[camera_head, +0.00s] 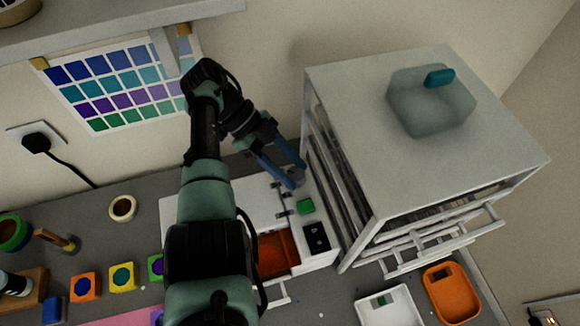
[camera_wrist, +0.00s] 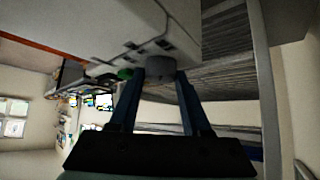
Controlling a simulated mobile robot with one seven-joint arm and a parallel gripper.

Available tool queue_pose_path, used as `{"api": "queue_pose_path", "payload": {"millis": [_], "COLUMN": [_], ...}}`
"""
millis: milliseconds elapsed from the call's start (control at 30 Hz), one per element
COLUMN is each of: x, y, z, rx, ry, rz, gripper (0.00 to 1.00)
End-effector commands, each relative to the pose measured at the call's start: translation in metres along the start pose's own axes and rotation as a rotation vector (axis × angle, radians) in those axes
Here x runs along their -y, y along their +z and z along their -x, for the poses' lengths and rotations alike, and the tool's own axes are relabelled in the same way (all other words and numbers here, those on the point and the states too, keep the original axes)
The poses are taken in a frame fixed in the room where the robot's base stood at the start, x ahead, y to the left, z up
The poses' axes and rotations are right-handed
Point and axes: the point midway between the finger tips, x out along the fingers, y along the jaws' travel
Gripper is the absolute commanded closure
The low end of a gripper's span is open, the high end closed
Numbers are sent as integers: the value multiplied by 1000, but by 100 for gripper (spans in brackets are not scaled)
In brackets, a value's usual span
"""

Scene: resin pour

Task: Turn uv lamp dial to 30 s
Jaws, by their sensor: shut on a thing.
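The UV lamp (camera_head: 250,192) is a white box on the grey bench, with a green button (camera_head: 305,206) and a black panel (camera_head: 316,237) on its top. An orange-red area (camera_head: 275,253) shows at its front. The grey round dial (camera_wrist: 161,66) sits on the lamp's white face in the wrist view. My gripper (camera_head: 291,181) has its blue fingers at the lamp's back right corner. In the wrist view my gripper (camera_wrist: 160,75) is shut on the dial, one finger on each side. The dial's marks and setting cannot be read.
A white rack cabinet (camera_head: 420,145) stands close to the right of the lamp, with a translucent container (camera_head: 430,105) on top. A white tray (camera_head: 390,305) and an orange tray (camera_head: 452,292) lie in front. A tape roll (camera_head: 122,208) and small coloured blocks (camera_head: 85,287) are left.

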Motion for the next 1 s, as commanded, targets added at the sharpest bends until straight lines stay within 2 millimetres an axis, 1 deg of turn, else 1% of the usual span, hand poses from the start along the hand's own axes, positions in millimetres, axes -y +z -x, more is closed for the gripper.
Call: {"api": "queue_pose_path", "payload": {"millis": [600,633,767,1000], "x": [0,0,0,0], "y": [0,0,0,0], "z": [-2,-2,-1,-1], "rx": [0,-1,-1,0], "ry": [27,27,26,24], "rz": [-23,-23,-23,-23], "gripper": [100,47,23,22]}}
